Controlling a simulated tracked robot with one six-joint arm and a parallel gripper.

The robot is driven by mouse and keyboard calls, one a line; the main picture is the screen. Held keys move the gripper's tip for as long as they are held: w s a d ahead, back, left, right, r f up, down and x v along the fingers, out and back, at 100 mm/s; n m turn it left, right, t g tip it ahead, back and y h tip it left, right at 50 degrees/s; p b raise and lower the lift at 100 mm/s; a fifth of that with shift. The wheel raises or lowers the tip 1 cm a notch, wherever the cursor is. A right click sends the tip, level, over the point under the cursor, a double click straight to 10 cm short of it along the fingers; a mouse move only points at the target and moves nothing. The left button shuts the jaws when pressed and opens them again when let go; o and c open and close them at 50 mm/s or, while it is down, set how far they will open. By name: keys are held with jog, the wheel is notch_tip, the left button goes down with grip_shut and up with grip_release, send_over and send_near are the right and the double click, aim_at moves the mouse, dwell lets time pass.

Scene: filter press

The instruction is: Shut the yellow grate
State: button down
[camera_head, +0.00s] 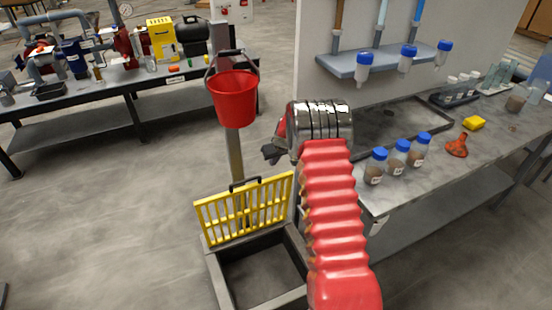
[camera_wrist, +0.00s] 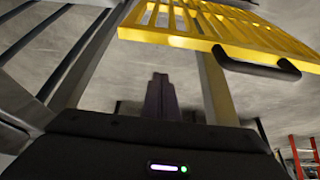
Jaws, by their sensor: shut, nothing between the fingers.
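The yellow grate (camera_head: 245,208) stands raised, roughly upright, at the far edge of a square grey-framed pit (camera_head: 217,278) in the floor. The pit's opening is uncovered. A black handle (camera_head: 244,182) sits on the grate's top edge. In the wrist view the grate (camera_wrist: 190,27) crosses the upper right, with its handle (camera_wrist: 257,63) to the right of the fingers. My gripper (camera_head: 271,153) is above and right of the grate, apart from it. In the wrist view its dark fingers (camera_wrist: 161,92) are together and empty. My red arm hides part of the pit's right side.
A red bucket (camera_head: 234,98) hangs on a metal post (camera_head: 235,155) behind the grate. A bench (camera_head: 450,180) with blue-capped jars (camera_head: 398,157) and a dark tray (camera_head: 400,122) stands at right. Open floor (camera_head: 110,230) lies left of the pit.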

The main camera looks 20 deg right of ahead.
jog(key=shift+s+f, duration=1.35)
jog(key=shift+f, duration=0.25)
